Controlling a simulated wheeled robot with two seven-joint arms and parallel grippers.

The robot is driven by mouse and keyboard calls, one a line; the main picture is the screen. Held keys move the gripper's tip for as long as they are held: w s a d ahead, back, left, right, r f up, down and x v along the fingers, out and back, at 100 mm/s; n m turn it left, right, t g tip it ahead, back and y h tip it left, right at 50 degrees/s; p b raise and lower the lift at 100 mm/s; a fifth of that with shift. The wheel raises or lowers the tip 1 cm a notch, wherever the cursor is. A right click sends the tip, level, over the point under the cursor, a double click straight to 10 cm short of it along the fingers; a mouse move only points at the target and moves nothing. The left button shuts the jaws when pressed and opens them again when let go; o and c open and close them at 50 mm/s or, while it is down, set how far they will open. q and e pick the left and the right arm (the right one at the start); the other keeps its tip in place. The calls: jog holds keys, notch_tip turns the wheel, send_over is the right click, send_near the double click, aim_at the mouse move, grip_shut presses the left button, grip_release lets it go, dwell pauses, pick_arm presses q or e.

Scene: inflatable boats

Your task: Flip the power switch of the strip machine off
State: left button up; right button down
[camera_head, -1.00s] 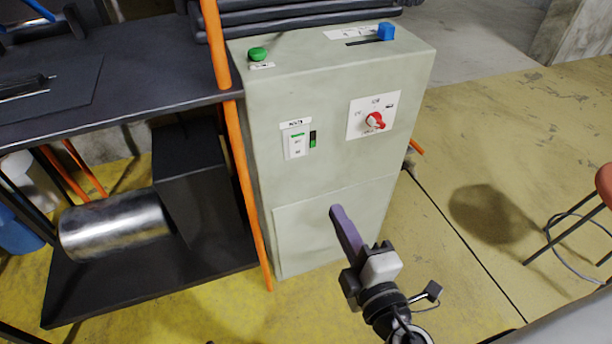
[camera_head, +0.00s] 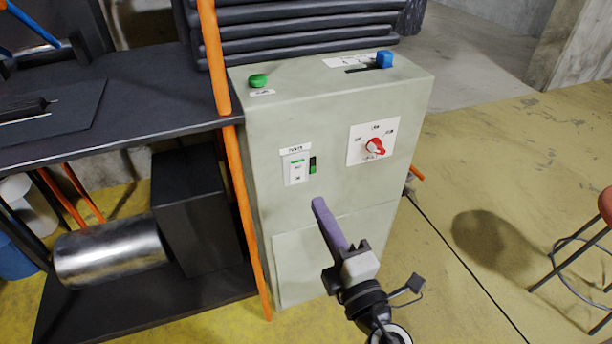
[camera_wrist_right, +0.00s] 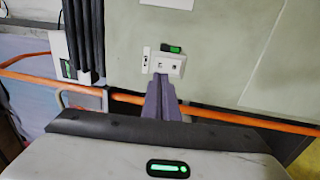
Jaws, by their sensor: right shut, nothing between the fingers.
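The strip machine (camera_head: 350,105) is a pale grey-green cabinet standing in the middle of the head view. The power switch (camera_head: 297,168) is a white plate on its front face, with a small black and green indicator (camera_head: 312,165) beside it. In the right wrist view the switch plate (camera_wrist_right: 165,64) is just beyond the fingertips, with the indicator (camera_wrist_right: 170,49) above it. My right gripper (camera_head: 318,203) is shut and empty, its purple fingers pointing at the cabinet front below the switch. Whether the tips touch cannot be told. My left gripper is out of view.
The cabinet also carries a red rotary knob (camera_head: 375,147), a green button (camera_head: 258,80) and a blue slider (camera_head: 384,60). An orange post (camera_head: 245,190) and a dark bench (camera_head: 130,115) stand to the left. A red stool (camera_head: 604,205) stands at right, with open floor between.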

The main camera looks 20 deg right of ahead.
aim_at(300, 168)
jog(key=w, duration=0.5)
jog(key=w+r+p, duration=0.1)
jog(key=w, duration=0.1)
jog(key=shift+w+a, duration=0.15)
jog(key=shift+w, duration=0.1)
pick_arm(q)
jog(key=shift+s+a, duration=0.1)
pick_arm(e)
jog(key=shift+w, duration=0.45)
